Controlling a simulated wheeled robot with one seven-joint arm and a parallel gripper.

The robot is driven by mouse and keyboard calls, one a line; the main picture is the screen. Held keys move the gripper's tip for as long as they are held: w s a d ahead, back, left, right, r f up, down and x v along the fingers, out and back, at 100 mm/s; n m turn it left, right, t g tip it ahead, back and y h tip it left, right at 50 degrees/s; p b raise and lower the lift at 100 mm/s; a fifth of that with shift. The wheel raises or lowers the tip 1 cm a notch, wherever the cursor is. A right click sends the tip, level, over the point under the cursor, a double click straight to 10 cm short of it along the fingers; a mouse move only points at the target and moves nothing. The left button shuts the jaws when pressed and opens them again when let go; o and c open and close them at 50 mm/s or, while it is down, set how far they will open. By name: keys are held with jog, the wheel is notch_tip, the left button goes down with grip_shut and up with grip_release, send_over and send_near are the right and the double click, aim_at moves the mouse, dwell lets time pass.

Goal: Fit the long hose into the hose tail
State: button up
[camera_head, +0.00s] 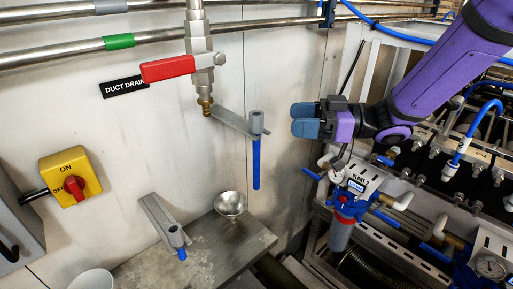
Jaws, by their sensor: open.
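A long blue hose (256,165) hangs upright in a grey wall holder (257,123), its lower part below the holder's tube. The brass hose tail (205,106) points down beneath the valve with the red handle (167,68), to the upper left of the long hose. Nothing is on the hose tail. My gripper (304,119) is open and empty, with blue fingers pointing left. In the picture it is to the right of the holder and the long hose, apart from both. The hose's upper end is mostly hidden inside the holder.
A second holder (158,220) at lower left has a short blue piece (182,254) showing below it. A metal funnel (231,204) stands at the grey bench (205,258). Pipes and machinery with a blue-and-white filter unit (345,205) fill the right. A yellow switch (70,177) is on the left wall.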

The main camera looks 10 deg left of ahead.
aim_at(261, 119)
jog(key=shift+g, duration=0.3)
jog(key=a, duration=0.7)
jog(key=s+a, duration=0.1)
jog(key=a, duration=0.3)
grip_shut()
